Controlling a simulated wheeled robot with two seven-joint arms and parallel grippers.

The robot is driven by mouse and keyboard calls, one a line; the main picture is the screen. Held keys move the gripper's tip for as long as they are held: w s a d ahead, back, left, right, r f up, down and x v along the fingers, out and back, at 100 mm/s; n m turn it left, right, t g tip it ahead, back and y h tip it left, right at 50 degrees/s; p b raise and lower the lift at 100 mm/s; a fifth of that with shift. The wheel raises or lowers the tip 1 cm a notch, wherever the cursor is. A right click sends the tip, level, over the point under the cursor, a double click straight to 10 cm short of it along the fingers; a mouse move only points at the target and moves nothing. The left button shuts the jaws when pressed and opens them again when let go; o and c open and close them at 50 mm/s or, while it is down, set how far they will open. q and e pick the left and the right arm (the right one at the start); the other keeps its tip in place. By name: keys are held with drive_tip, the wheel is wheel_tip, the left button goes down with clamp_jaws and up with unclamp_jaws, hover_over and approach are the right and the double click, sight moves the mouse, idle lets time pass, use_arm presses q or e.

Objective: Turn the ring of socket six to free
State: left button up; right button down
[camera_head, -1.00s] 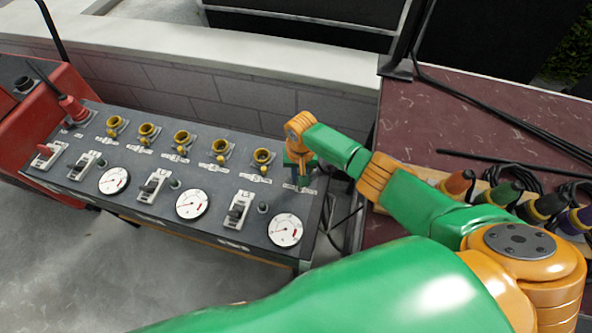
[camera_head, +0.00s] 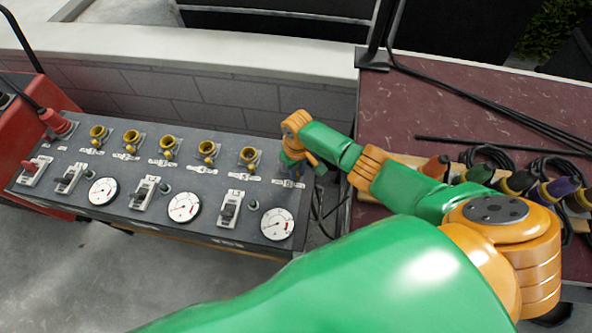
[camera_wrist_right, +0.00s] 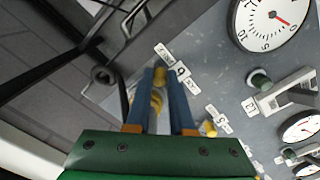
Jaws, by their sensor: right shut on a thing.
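Socket six is at the right end of the dark sloping panel (camera_head: 228,155). In the head view my right gripper (camera_head: 292,172) reaches down over it and hides most of it. In the right wrist view my right gripper (camera_wrist_right: 160,82) has its two blue fingers on either side of the yellow ring (camera_wrist_right: 156,102), shut on it. A yellow knob (camera_wrist_right: 160,73) shows between the fingertips, close to the label marked 6 (camera_wrist_right: 181,71). Small plates flank that label; their words are too small to read. My left gripper is not in view.
Several other yellow-ringed sockets (camera_head: 207,150) stand in a row to the left. Switches (camera_head: 230,207) and round dials (camera_head: 277,224) sit in front. A red plug (camera_head: 55,122) is at the far left.

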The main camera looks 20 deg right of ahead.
idle(0.3)
drive_tip(key=c, duration=0.8)
unclamp_jaws()
drive_tip(key=shift+w, duration=0.1)
wheel_tip(320, 180, up, 7)
drive_tip(key=p, duration=0.3)
